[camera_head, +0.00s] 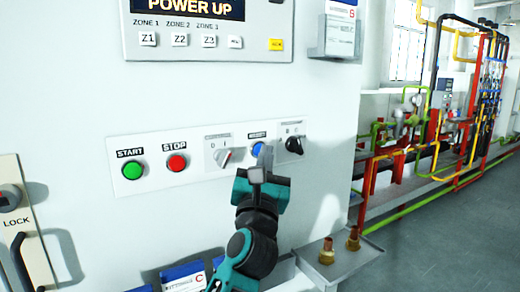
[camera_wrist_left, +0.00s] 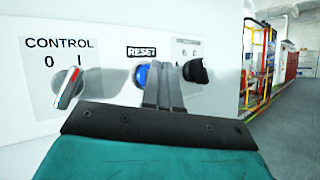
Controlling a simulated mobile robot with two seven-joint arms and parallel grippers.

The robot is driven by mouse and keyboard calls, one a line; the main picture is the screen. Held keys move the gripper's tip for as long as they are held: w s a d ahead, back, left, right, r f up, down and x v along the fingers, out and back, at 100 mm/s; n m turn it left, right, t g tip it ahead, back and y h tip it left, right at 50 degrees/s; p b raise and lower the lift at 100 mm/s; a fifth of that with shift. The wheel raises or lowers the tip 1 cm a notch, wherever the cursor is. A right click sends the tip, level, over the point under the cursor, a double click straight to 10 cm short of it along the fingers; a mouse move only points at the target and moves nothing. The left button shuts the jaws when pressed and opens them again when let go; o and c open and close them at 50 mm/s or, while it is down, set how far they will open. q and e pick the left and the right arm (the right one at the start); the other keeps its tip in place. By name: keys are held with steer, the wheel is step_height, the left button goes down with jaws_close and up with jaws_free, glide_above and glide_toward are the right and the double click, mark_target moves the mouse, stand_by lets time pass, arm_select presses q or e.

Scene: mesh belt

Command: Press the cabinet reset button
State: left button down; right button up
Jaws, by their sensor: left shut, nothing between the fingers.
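The blue reset button (camera_head: 258,149) sits on the white button panel of the cabinet, between a selector switch and a black knob. In the left wrist view the reset button (camera_wrist_left: 141,76) shows under its RESET label, partly hidden by the fingers. My left gripper (camera_head: 265,156) is shut and empty. Its fingertips are in front of the panel, just right of the reset button in the picture. In the left wrist view the gripper (camera_wrist_left: 164,72) overlaps the button's right side. I cannot tell whether the tips touch it. My right gripper is not in view.
The green START button (camera_head: 132,170), red STOP button (camera_head: 177,162), control switch (camera_head: 222,157) and black knob (camera_head: 294,144) share the panel. A display unit (camera_head: 208,30) is above. A ledge with brass fittings (camera_head: 327,251) is below right. A LOCK handle (camera_head: 22,262) is at left.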

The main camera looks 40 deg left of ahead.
arm_select(q)
steer(key=shift+w+a, duration=0.2)
steer(key=shift+a, duration=0.25)
stand_by(0.8)
steer(key=shift+d, duration=0.15)
steer(key=shift+s+d, duration=0.35)
steer(key=shift+d, duration=0.35)
steer(key=shift+s+d, duration=0.3)
steer(key=shift+d, duration=0.45)
steer(key=shift+s+d, duration=0.35)
steer(key=shift+d, duration=0.45)
steer(key=shift+s+d, duration=0.3)
steer(key=shift+d, duration=0.45)
steer(key=shift+f, duration=0.1)
